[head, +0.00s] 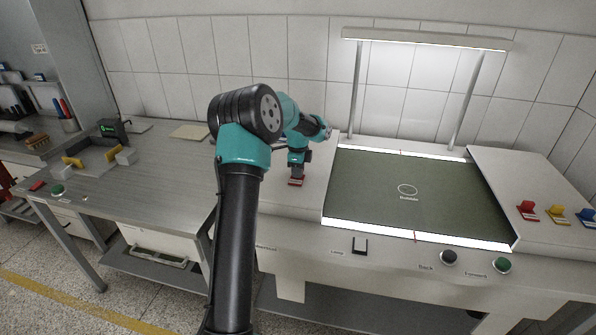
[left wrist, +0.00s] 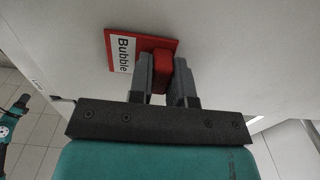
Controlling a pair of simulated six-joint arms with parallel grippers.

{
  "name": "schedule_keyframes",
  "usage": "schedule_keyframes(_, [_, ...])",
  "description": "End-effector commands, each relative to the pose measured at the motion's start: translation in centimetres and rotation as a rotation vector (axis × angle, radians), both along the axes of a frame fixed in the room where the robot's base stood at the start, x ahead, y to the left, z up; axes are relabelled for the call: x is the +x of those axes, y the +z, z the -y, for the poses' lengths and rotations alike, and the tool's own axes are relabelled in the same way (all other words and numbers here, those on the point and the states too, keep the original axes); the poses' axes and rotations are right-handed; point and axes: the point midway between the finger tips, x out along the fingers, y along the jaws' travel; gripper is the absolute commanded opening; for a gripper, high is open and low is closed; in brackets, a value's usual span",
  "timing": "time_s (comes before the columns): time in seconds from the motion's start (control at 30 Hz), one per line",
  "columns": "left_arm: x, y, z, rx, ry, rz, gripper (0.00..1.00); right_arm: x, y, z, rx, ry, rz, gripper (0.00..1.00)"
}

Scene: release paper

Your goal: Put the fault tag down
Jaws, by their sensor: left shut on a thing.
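The fault tag is a red plate with a white label reading "Bubble" and a red grip block; it shows in the left wrist view (left wrist: 123,52) and in the head view (head: 296,183). My left gripper (left wrist: 166,75) is shut on the tag's red block, with one finger on each side. In the head view my left gripper (head: 297,172) points down at the pale surface left of the dark inspection panel (head: 420,195). The tag is at or just above that surface; I cannot tell whether it touches.
A circle marked "Bubble" (head: 408,190) is on the dark panel. Red (head: 528,211), yellow (head: 557,215) and blue (head: 587,217) tags stand at the right. A lamp (head: 425,38) spans above the back. Black (head: 449,257) and green (head: 502,265) buttons are at the front.

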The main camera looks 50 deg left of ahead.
Motion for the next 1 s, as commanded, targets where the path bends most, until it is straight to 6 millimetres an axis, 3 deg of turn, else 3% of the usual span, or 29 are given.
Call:
schedule_keyframes(0.23, [0.0,-0.3,0.0,0.0,0.0,0.0,0.0,0.0,0.0,0.0,0.0,0.0,0.0,0.43])
schedule_keyframes(0.27, [0.0,-0.3,0.0,0.0,0.0,0.0,0.2,0.0,0.0,0.0,0.0,0.0,0.0,0.43])
schedule_keyframes(0.5, [0.0,-0.3,0.0,0.0,0.0,0.0,0.43,0.0,0.0,0.0,0.0,0.0,0.0,0.43])
schedule_keyframes(0.83, [0.0,0.0,0.0,0.0,0.0,0.001,0.44,0.0,0.0,0.0,0.0,0.0,0.0,0.43])
schedule_keyframes(1.0, [0.1,1.4,0.0,0.001,0.0,0.003,0.44,0.0,0.0,0.0,0.0,0.0,0.0,0.43])
